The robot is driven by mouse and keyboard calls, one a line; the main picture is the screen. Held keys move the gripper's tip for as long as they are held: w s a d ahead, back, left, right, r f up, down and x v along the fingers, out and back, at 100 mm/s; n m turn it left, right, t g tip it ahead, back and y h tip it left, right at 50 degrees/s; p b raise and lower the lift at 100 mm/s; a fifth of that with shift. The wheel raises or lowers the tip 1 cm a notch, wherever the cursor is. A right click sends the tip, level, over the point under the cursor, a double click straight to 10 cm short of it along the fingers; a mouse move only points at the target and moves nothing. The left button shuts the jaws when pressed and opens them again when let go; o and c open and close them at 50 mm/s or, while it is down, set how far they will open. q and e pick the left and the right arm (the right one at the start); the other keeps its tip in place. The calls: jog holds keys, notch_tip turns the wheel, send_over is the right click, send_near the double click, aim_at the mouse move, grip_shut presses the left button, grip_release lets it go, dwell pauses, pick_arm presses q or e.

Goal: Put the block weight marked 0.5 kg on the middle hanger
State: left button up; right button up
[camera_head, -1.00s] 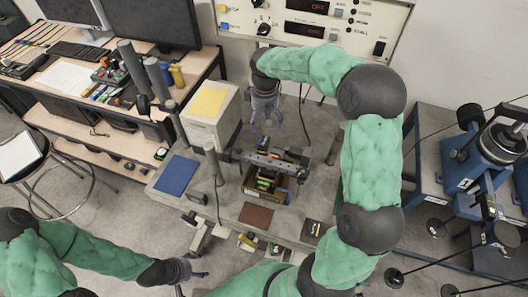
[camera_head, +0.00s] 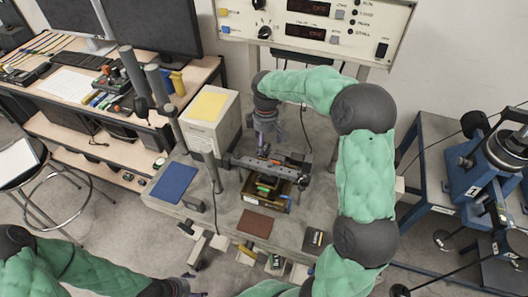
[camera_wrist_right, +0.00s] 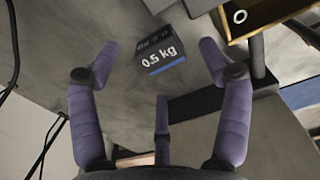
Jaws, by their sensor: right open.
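The block weight, dark with a blue edge and white "0.5 kg" lettering (camera_wrist_right: 162,58), rests on the grey bench in the right wrist view. My right gripper (camera_head: 263,148) is open above the bench behind the lever beam (camera_head: 272,171). In the wrist view its purple fingers (camera_wrist_right: 160,75) are spread to either side of the block, with no clear contact. In the head view the block is hidden around the gripper and beam. I cannot make out the middle hanger. My left gripper (camera_head: 193,284) is at the bottom edge, fingers apart and empty, partly cut off.
A wooden box (camera_wrist_right: 238,38) with items inside is close by; it sits below the beam in the head view. A blue mat (camera_head: 174,182), a brown mat (camera_head: 255,223) and a pale cabinet (camera_head: 225,122) are on the bench. Upright posts stand left of the beam.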

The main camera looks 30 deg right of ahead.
jog(key=f, duration=0.1)
jog(key=f+b, duration=0.1)
jog(key=f, duration=0.1)
jog(key=w+f, duration=0.1)
jog(key=f, duration=0.1)
jog(key=shift+f, duration=0.1)
grip_shut()
